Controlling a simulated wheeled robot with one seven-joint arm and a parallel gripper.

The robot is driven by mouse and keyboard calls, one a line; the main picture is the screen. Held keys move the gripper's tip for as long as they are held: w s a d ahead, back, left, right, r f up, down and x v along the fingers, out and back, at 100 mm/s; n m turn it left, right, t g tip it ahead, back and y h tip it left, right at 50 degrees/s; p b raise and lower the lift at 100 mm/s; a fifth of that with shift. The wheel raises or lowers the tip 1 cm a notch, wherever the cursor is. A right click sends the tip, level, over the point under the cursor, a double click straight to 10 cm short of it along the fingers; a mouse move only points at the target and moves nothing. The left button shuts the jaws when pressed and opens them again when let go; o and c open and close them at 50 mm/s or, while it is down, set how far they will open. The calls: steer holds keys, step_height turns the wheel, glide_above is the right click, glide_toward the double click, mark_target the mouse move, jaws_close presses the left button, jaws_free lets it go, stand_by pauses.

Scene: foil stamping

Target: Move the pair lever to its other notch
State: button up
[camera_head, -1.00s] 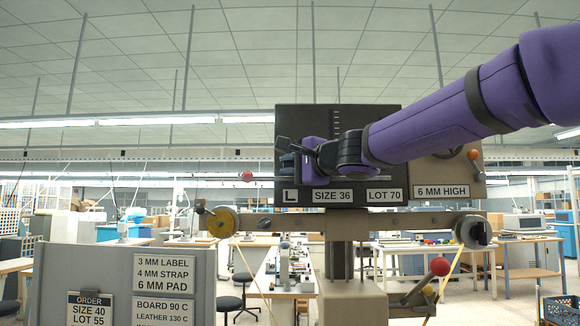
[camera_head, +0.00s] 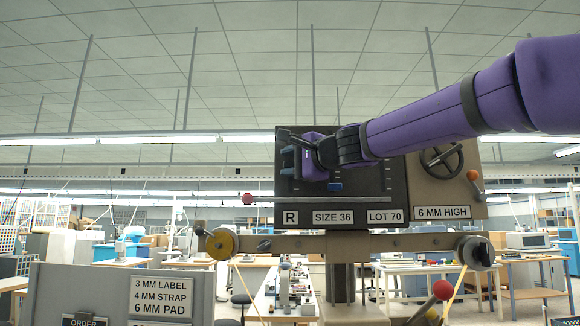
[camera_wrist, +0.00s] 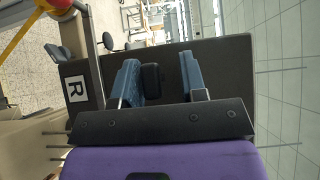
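The press head's dark front plate (camera_head: 390,190) carries a small sign (camera_head: 290,217) that reads R; the sign also shows in the wrist view (camera_wrist: 75,89). My gripper (camera_head: 289,161) is at the left part of this plate, its blue fingers apart. In the wrist view, a black knob (camera_wrist: 150,82) stands between the fingers (camera_wrist: 165,77). It is close to or touching the left finger, with a clear gap to the right one. I take it to be the pair lever's handle; its shaft and notches are hidden.
A blue pointer (camera_head: 335,187) sits on the plate below my arm. A red ball (camera_head: 247,198) on a rod juts out left. A handwheel (camera_head: 442,160) and an orange knob (camera_head: 473,175) are at right. A grey panel with labels (camera_head: 162,297) stands front left.

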steer(key=shift+f, duration=0.1)
steer(key=v, duration=1)
steer(key=shift+s+d, duration=0.3)
steer(key=s+d+f+n+g+h, duration=0.2)
steer(key=s+d+f, duration=0.5)
steer(key=f, duration=0.5)
steer(key=s+d+f+n+g+h, duration=0.3)
steer(key=s+d+f+h, duration=0.3)
steer(key=s+f, duration=0.4)
steer(key=s+d+f+n+g+h, duration=0.3)
steer(key=s+d+f, duration=0.5)
steer(key=f, duration=0.6)
steer(key=shift+s+d+f+n+h, duration=0.2)
steer(key=shift+s+d+n+h, duration=0.15)
steer(key=shift+s+n+h, duration=0.45)
